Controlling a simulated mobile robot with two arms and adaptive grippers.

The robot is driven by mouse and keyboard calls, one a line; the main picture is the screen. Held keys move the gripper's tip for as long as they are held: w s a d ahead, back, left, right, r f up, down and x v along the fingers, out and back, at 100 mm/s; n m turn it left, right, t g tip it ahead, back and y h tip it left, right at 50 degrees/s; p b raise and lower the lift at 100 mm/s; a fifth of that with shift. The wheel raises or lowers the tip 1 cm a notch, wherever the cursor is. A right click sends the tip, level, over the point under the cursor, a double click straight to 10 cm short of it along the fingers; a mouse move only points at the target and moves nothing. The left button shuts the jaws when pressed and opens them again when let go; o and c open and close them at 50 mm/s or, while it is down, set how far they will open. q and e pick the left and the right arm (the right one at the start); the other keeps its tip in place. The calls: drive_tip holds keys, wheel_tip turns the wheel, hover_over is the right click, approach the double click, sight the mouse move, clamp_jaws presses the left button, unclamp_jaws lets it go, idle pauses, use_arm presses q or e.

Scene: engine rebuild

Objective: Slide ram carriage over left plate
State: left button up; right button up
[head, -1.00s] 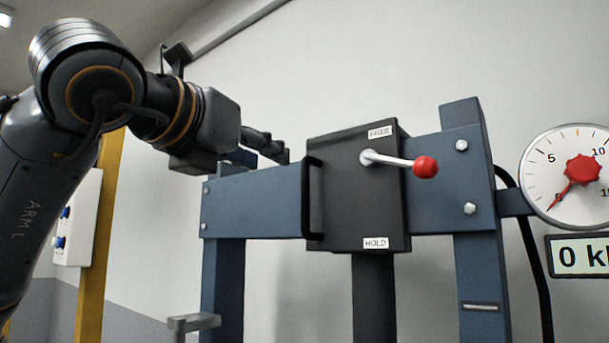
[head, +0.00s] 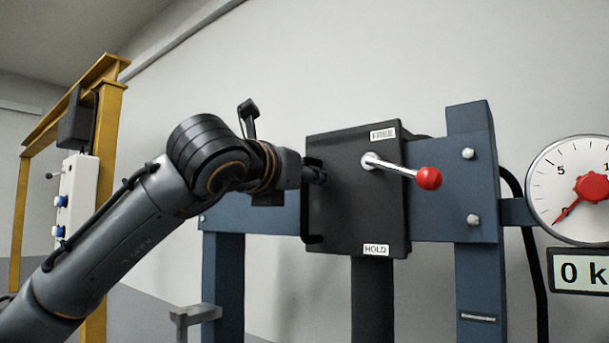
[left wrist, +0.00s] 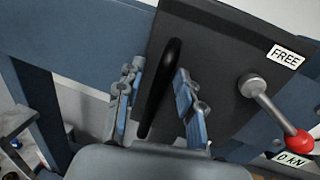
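The ram carriage (head: 345,215) is a dark box on the blue press crossbeam (head: 262,218). A black vertical bar handle (left wrist: 159,90) is on its left side. A lever with a red knob (head: 429,178) points right and slightly down, between the FREE and HOLD labels. My left gripper (head: 318,172) is at the handle. In the left wrist view its blue-padded fingers (left wrist: 157,85) are apart, one on each side of the handle, with gaps showing. I cannot make out a left plate in these views. My right gripper is not in view.
A round gauge (head: 570,170) with a red hub and a digital readout (head: 585,271) are at the right. A yellow gantry (head: 103,130) and a white control box (head: 78,190) are at the left. A grey bracket (head: 195,314) juts out by the left press post.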

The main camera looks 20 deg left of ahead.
use_arm(q)
clamp_jaws()
